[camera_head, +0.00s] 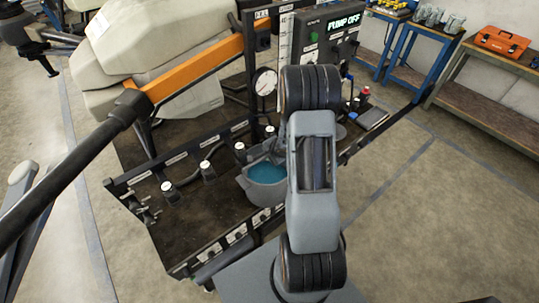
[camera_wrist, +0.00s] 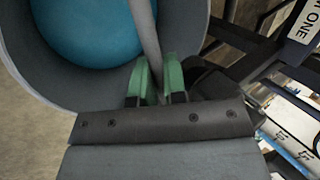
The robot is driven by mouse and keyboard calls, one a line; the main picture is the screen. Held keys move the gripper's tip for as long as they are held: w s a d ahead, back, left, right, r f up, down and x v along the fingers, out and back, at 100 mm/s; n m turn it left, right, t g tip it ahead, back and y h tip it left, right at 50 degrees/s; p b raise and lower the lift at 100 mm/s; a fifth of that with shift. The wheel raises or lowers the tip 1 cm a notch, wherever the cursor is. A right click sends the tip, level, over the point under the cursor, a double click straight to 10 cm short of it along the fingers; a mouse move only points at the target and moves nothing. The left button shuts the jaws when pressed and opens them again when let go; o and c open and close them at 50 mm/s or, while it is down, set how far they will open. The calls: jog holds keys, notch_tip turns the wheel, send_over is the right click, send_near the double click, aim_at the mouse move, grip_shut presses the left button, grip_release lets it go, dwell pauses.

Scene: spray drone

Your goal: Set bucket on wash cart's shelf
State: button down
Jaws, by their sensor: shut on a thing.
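The grey bucket (camera_head: 256,192) with blue liquid inside is over the right part of the wash cart (camera_head: 200,230), a dark-decked frame with labelled rails. In the wrist view the bucket (camera_wrist: 190,35) fills the upper left, looked into from above. My gripper (camera_wrist: 158,82) has green fingertips shut on the bucket's grey handle (camera_wrist: 145,30). In the head view my arm covers the gripper and the bucket's right side. I cannot tell whether the bucket touches the deck, or which surface is the shelf.
A pressure gauge (camera_head: 264,81) and a panel reading "PUMP OFF" (camera_head: 330,35) stand behind the bucket. White-capped valves (camera_head: 208,168) line the cart left of it. An orange bar (camera_head: 195,68) crosses the upper left. Floor at the right (camera_head: 440,210) is clear.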

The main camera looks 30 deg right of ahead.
jog(key=shift+r, duration=0.1)
jog(key=c, duration=1.6)
grip_release()
jog(key=shift+s+f, duration=0.1)
jog(key=shift+f, duration=0.1)
jog(key=o, duration=0.4)
jog(key=shift+r, duration=0.2)
